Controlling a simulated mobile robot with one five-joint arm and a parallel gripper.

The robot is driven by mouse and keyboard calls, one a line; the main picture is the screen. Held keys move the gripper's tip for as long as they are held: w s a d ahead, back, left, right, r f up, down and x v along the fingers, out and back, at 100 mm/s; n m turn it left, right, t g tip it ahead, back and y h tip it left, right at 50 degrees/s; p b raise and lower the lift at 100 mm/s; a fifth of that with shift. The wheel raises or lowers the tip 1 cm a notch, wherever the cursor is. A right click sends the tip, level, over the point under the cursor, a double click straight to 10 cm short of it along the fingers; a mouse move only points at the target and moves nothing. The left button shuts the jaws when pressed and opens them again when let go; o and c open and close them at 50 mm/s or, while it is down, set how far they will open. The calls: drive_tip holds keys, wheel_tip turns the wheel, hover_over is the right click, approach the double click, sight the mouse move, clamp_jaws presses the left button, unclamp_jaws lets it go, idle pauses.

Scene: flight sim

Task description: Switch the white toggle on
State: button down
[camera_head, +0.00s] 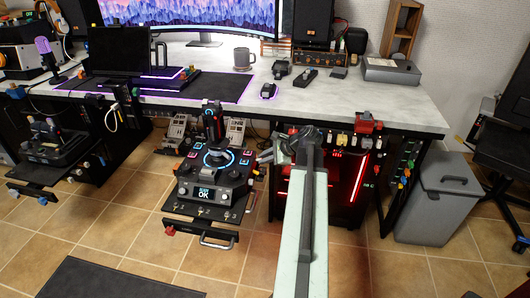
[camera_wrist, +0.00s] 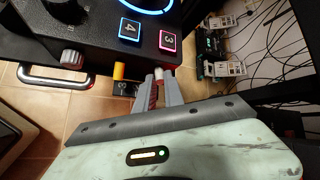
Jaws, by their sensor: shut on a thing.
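The white toggle (camera_wrist: 158,73) shows as a small pale tip between the two grey fingers of my gripper (camera_wrist: 159,80) in the wrist view. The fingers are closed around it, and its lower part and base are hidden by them. I cannot tell its tilt. A yellow toggle (camera_wrist: 119,72) on a dark block stands just left of the fingers. In the head view my gripper (camera_head: 266,156) is at the right side of the black control panel; the toggle is too small to make out there.
The control panel (camera_head: 212,185) has a lit ring, square buttons and an "OK" screen; numbered buttons (camera_wrist: 130,29) lie close to the fingers. A metal handle (camera_wrist: 54,79) juts out left. The desk (camera_head: 350,96) is above, with a red-lit case below. A grey bin (camera_head: 438,200) stands right.

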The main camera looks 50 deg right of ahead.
drive_tip(key=shift+r+g+p, duration=0.1)
drive_tip(key=shift+g+p, duration=0.3)
drive_tip(key=shift+p, duration=0.05)
drive_tip(key=shift+a, duration=0.1)
drive_tip(key=c, duration=1.4)
unclamp_jaws()
drive_tip(key=shift+c, duration=0.2)
drive_tip(key=p+v, duration=0.5)
drive_tip(key=v, duration=0.2)
drive_tip(key=shift+s+r+p, duration=0.3)
